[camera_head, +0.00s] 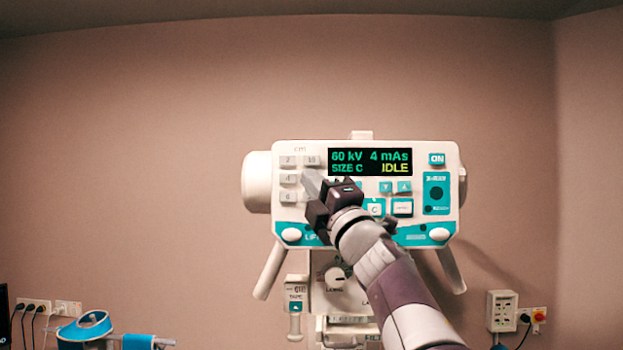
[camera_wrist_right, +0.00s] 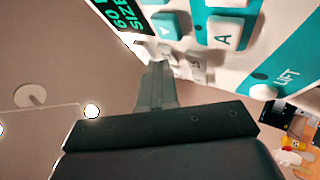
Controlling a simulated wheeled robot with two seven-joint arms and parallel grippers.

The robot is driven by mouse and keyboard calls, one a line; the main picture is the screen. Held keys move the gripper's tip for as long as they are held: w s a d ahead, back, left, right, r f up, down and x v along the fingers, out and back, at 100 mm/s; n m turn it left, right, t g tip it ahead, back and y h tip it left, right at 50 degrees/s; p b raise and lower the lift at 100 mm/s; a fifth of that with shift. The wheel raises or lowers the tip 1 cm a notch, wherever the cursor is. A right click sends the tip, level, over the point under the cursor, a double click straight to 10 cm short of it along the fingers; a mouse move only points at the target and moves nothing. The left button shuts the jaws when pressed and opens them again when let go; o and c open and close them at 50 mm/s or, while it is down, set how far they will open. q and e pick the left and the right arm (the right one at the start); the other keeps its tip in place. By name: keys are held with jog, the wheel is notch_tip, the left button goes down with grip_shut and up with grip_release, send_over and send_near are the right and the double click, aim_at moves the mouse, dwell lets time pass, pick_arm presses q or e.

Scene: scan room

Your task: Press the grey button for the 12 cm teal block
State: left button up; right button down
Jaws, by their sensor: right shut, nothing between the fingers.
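The white control panel (camera_head: 440,155) hangs against the wall. Grey buttons sit in two columns under a "cm" label at its left; 2 (camera_head: 288,160), 4 (camera_head: 288,180) and 6 (camera_head: 288,197) show on the left, and one upper right button (camera_head: 312,160) is too small to read surely. My right gripper (camera_head: 309,181) is shut and empty in front of the right column and hides its lower buttons. In the right wrist view its fingertips (camera_wrist_right: 157,70) are close to grey buttons (camera_wrist_right: 194,62); contact is unclear. No 12 label is readable. I cannot identify a teal block. My left gripper is out of view.
The display (camera_head: 370,162) reads 60 kV, 4 mAs, SIZE C, IDLE. Other keys, including an ON button (camera_head: 437,159) and a C button (camera_head: 375,207), crowd the panel. A dial (camera_head: 336,278) sits below.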

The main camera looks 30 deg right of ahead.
jog(key=shift+w+d, duration=0.1)
dwell(0.5)
jog(key=shift+s+a+b, duration=0.4)
jog(key=shift+s+a, duration=0.05)
jog(key=shift+s, duration=0.25)
jog(key=s+a, duration=0.1)
jog(key=s+b, duration=0.1)
jog(key=s, duration=0.1)
jog(key=s+a+b, duration=0.1)
jog(key=shift+s+a, duration=0.15)
jog(key=shift+a, duration=0.15)
dwell(0.5)
